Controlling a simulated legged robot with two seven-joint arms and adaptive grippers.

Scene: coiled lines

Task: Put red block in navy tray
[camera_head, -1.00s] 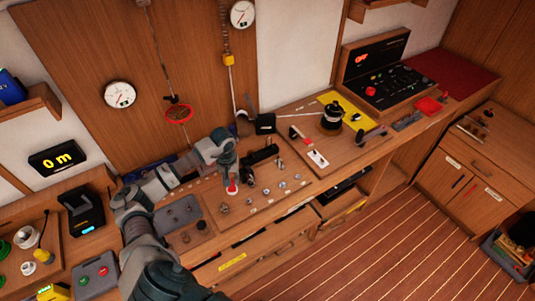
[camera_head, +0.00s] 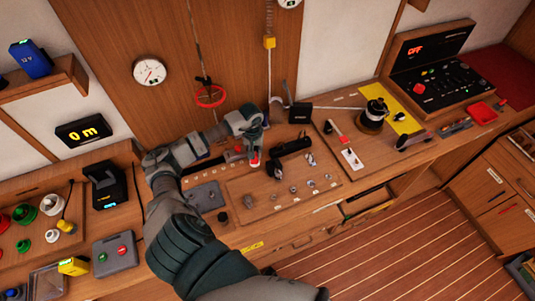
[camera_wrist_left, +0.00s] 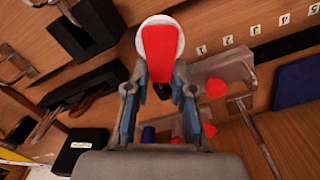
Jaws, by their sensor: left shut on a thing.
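My left gripper (camera_head: 254,155) is above the back of the worktop. It also shows in the left wrist view (camera_wrist_left: 160,90). It is shut on the red block (camera_wrist_left: 158,52), a red tapered piece with a round white part behind it. The block shows in the head view as a small red and white piece (camera_head: 254,163) at the fingertips, apart from the board's fittings. A flat navy piece, apparently the navy tray (camera_wrist_left: 297,82), is at the right edge of the left wrist view and partly cut off. In the head view my arm hides much of that area.
A wooden board with several metal fittings (camera_head: 279,194) lies in front of the gripper. A grey tray (camera_head: 204,196) lies on the left. A red ring (camera_head: 210,95) hangs on the wall behind.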

